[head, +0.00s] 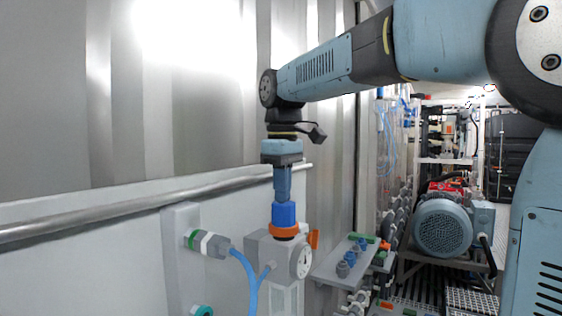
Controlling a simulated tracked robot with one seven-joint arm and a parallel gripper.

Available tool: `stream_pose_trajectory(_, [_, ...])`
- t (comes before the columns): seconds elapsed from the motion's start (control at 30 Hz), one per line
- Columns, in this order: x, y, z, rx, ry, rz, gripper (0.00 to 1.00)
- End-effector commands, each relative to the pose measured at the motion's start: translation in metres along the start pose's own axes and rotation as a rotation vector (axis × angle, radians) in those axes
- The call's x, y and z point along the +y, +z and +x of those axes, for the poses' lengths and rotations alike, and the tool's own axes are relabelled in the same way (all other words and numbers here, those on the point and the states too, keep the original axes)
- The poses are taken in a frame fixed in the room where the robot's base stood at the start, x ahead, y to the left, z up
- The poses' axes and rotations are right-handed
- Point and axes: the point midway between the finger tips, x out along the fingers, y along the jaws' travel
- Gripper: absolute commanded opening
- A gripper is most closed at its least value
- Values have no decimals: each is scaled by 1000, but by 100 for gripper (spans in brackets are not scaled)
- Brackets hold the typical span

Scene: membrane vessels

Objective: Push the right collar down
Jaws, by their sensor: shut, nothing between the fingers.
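An orange collar (285,231) sits around the foot of an upright bright blue fitting (284,214), on top of a grey block with a round gauge (301,262). I take this to be the right collar. My gripper (283,199) points straight down above it. Its blue-grey fingers are shut together with nothing between them. The fingertips are at the top of the blue fitting; whether they touch it I cannot tell. The collar's far side is hidden. Any gap between the collar and the block is too small to judge.
A fitting with green and white rings (207,243) and a blue hose (246,272) are at left. An orange handle (314,240) is right of the block. A metal rail (130,212) runs along the wall behind. A grey shelf (335,262) with blue fittings is at right.

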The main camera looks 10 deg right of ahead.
Motion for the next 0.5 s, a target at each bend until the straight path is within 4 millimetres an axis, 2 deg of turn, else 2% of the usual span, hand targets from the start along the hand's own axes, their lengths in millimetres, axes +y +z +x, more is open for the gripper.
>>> stream_pose_trajectory(0.03, [0, 0, 9, -23, -16, -1, 0])
stream_pose_trajectory(0.13, [0, 0, -5, -15, -11, 0, 0])
stream_pose_trajectory(0.5, [1, -1, -82, 9, 6, 1, 0])
